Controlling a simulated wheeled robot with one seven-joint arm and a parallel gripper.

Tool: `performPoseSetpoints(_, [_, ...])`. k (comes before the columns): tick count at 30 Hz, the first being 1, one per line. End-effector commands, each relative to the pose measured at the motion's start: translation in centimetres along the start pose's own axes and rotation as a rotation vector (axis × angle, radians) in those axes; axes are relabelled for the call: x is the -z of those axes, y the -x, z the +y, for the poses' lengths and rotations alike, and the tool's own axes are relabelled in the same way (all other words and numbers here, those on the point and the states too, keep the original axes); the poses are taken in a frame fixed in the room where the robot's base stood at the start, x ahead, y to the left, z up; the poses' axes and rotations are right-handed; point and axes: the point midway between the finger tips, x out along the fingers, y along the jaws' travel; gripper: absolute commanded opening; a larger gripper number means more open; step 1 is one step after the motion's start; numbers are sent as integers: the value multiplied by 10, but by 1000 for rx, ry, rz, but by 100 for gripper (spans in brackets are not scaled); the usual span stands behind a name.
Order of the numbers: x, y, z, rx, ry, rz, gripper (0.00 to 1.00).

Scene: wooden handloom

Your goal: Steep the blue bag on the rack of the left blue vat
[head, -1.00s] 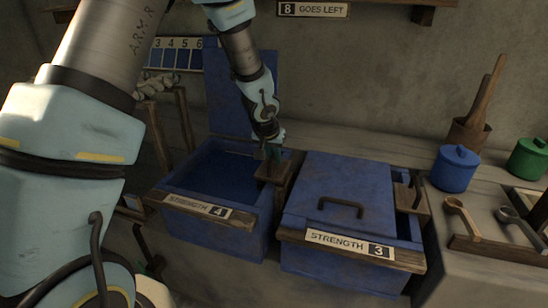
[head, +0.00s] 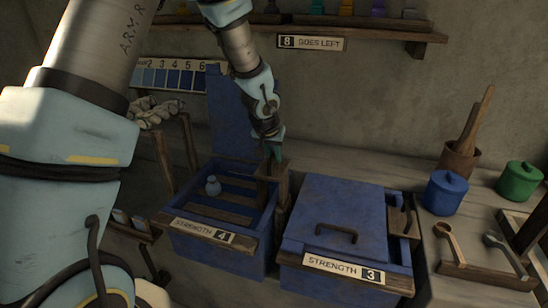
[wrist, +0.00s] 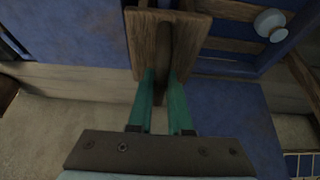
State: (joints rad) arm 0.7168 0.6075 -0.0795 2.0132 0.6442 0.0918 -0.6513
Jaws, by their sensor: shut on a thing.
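The left blue vat (head: 215,252) bears a "STRENGTH 4" label and stands open, its lid (head: 232,110) upright behind it. The wooden slatted rack (head: 222,214) shows near the top of the vat. A small pale blue-grey bag (head: 212,186) sits on its slats, and the bag also shows in the wrist view (wrist: 271,25). In the wrist view my teal fingers (wrist: 160,98) lie on both sides of this handle (wrist: 148,40). The dye surface is hard to make out below the slats.
The right vat (head: 340,215), labelled "STRENGTH 3", is covered by its lid. A shelf and an "8 GOES LEFT" sign (head: 311,43) are on the wall.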

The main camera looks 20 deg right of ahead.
Motion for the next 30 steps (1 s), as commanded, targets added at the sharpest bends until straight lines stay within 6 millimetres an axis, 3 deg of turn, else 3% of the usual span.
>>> performPoseSetpoints(19, [31,60,3,-5,-4,6,0])
performPoseSetpoints(30, [34,66,4,-6,-3,8,0])
